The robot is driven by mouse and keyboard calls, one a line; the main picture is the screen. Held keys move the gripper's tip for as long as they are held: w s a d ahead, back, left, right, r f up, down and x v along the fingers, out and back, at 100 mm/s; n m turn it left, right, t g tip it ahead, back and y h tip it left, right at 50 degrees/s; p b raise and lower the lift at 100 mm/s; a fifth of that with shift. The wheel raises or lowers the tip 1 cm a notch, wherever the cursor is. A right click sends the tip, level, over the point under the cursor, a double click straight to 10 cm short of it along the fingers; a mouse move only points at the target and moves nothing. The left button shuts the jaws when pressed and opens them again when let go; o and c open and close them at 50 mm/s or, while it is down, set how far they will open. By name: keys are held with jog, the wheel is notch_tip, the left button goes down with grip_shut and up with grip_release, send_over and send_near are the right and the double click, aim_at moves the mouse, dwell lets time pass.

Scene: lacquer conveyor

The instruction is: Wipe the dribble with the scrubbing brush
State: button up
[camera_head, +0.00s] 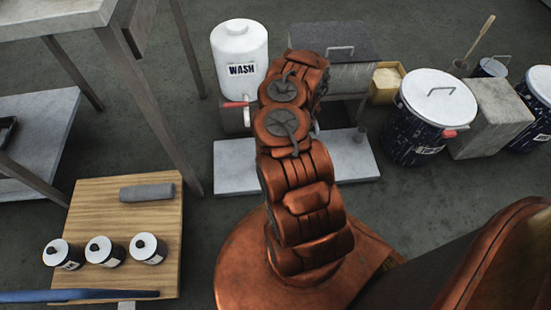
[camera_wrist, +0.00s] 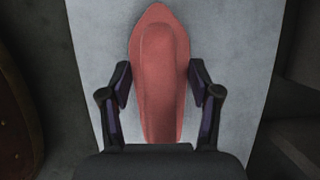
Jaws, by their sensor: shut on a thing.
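The scrubbing brush (camera_wrist: 163,50) shows in the wrist view as a long red body with a pointed far end and a raised middle ridge. My gripper (camera_wrist: 160,76) has one dark finger on each side of it and is shut on it. The bristles are out of sight. Behind the brush is a pale grey slab (camera_wrist: 95,30); I cannot tell whether the brush touches it. In the head view my arm hides the gripper and the brush. I cannot make out the dribble in either view.
A white WASH container (camera_head: 240,45) stands at the back, above a pale grey base slab (camera_head: 235,170). A metal box (camera_head: 350,75) is beside it. Lidded drums (camera_head: 435,105) stand right. A wooden board (camera_head: 150,225) with several small pots is at left, near table legs.

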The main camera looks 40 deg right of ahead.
jog(key=shift+w+a+f+b, duration=0.15)
jog(key=shift+w+a+b, duration=0.55)
jog(key=shift+a, duration=0.3)
jog(key=shift+w+a+f+b, duration=0.1)
jog(key=shift+w+a+b, duration=0.35)
jog(key=shift+w+a, duration=0.45)
jog(key=shift+w+a+f, duration=0.1)
jog(key=shift+w+a, duration=0.1)
jog(key=shift+a, duration=0.3)
jog(key=shift+c, duration=0.9)
jog(key=shift+w+a+r+b, duration=0.1)
jog(key=shift+w+a+b, duration=0.3)
jog(key=shift+w+a, duration=0.3)
jog(key=shift+w+a+r+b, duration=0.1)
jog(key=shift+w+a+b, duration=0.3)
jog(key=shift+a, duration=0.35)
jog(key=shift+r, duration=0.15)
jog(key=shift+r+p, duration=2.7)
jog(key=shift+r, duration=0.15)
jog(key=shift+r+p, duration=1.3)
jog(key=shift+r, duration=0.2)
